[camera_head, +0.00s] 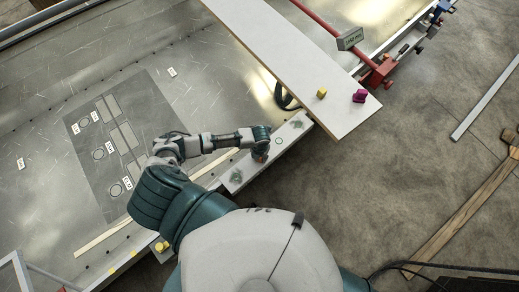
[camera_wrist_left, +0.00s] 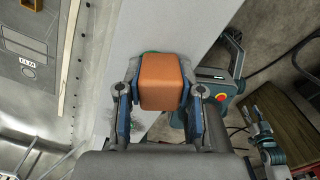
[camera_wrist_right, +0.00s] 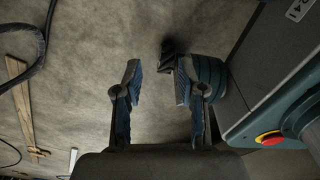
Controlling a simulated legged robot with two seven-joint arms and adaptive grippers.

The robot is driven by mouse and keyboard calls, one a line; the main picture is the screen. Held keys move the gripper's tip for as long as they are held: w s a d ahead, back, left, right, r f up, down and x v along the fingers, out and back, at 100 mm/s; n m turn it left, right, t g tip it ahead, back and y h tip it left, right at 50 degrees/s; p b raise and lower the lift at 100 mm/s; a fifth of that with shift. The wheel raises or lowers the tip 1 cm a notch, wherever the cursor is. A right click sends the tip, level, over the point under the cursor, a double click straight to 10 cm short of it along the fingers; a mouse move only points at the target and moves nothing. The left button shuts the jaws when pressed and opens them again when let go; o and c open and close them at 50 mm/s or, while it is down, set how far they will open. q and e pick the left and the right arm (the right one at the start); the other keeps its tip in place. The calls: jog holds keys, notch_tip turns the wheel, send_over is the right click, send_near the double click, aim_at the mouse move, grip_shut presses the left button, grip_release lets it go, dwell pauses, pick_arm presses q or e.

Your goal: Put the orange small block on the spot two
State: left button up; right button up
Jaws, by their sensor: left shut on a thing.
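My left gripper (camera_head: 262,148) is over the pale ledge along the hull's edge. In the left wrist view its two blue fingers are shut on the orange small block (camera_wrist_left: 160,78), one on each side. In the head view the block is mostly hidden by the gripper. A dark panel (camera_head: 142,98) on the hull floor, left of the arm, carries several ringed spots with small white labels; the label text is too small to tell which is spot two. My right gripper (camera_wrist_right: 158,78) is open and empty above bare ground, seen only in the right wrist view.
A pale plank (camera_head: 270,40) crosses at the top, with a yellow block (camera_head: 321,93) and a magenta piece (camera_head: 359,96) near its end. A red bar (camera_head: 330,28) with a clamp lies behind it. The hull floor around the dark panel is mostly clear.

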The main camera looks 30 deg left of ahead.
pick_arm(q)
jog(key=shift+a+f, duration=0.15)
jog(key=shift+f, duration=0.05)
jog(key=o, duration=0.9)
jog(key=shift+a, duration=0.25)
jog(key=shift+o, duration=1.3)
jog(key=shift+a+f, duration=0.15)
jog(key=shift+a, duration=0.2)
jog(key=shift+d+r, duration=0.2)
jog(key=r, duration=0.4)
jog(key=shift+w+d+r+p, duration=0.1)
jog(key=shift+d+r+p, duration=0.25)
jog(key=shift+r, duration=0.05)
jog(key=r, duration=0.6)
jog(key=shift+a+r, duration=0.15)
jog(key=shift+a, duration=0.15)
jog(key=shift+a+r+p, duration=0.15)
jog(key=shift+r+p, duration=0.15)
jog(key=shift+r, duration=0.2)
jog(key=shift+d, duration=0.35)
pick_arm(e)
jog(key=shift+w+a+r, duration=0.15)
jog(key=shift+a+r, duration=0.1)
jog(key=shift+r, duration=0.5)
